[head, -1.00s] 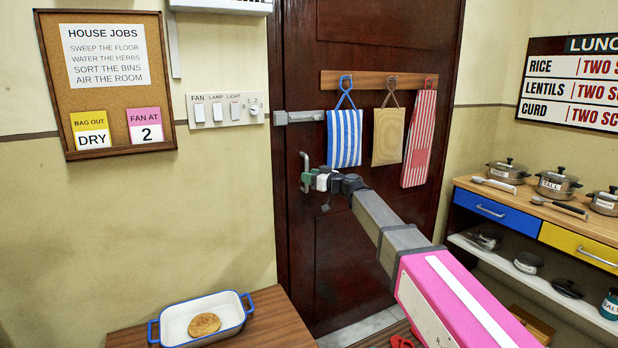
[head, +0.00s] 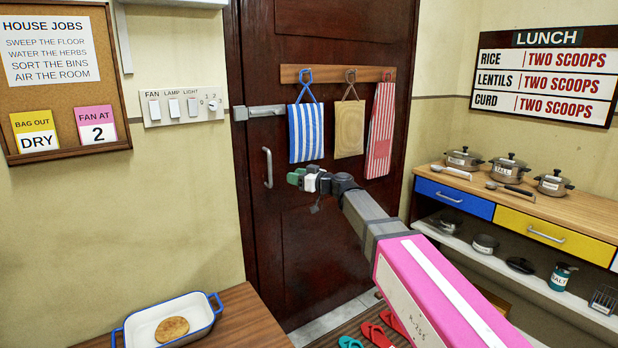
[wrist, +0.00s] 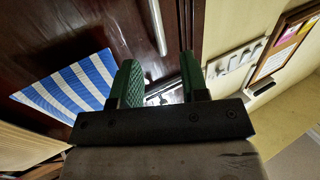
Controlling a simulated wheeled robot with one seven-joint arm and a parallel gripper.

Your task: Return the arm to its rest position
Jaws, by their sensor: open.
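My arm reaches forward from the lower right of the head view, and my gripper (head: 302,179) is at its far end in front of the brown door (head: 330,235). The gripper is to the right of the door's metal handle (head: 267,167) and below the hanging blue-striped cloth (head: 306,133). In the wrist view, the two green fingers (wrist: 160,85) are apart with nothing between them. The cloth (wrist: 70,88) shows to their left there, and the handle (wrist: 157,27) lies beyond them.
A switch panel (head: 184,107) and a cork board (head: 62,80) are on the left wall. A white dish (head: 200,305) holding a round flat item sits on a wooden table (head: 245,320). A shelf unit (head: 575,212) with pots stands at the right. Red slippers (head: 377,335) lie below my arm.

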